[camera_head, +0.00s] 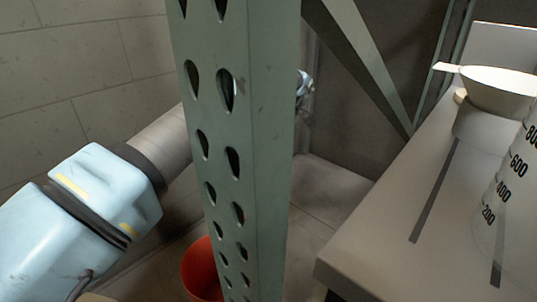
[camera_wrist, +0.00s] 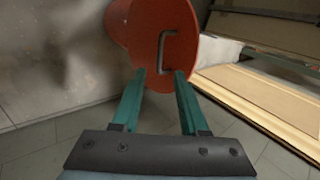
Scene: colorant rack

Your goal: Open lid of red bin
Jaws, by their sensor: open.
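The red bin (camera_head: 203,268) shows in the head view at the bottom, partly hidden behind a green perforated post. In the wrist view a round red lid (camera_wrist: 185,52) with a C-shaped grey handle (camera_wrist: 162,48) fills the top middle. More red surface, perhaps the bin's body, shows behind its left edge. Whether the fingertips touch the lid I cannot tell.
The green post (camera_head: 240,150) stands close in front of my arm. A pale table (camera_head: 385,235) at right holds a white funnel (camera_head: 500,88) and a clear measuring container (camera_head: 505,200). A wall stands at left. In the wrist view, tan shelf-like boards (camera_wrist: 265,100) lie at right.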

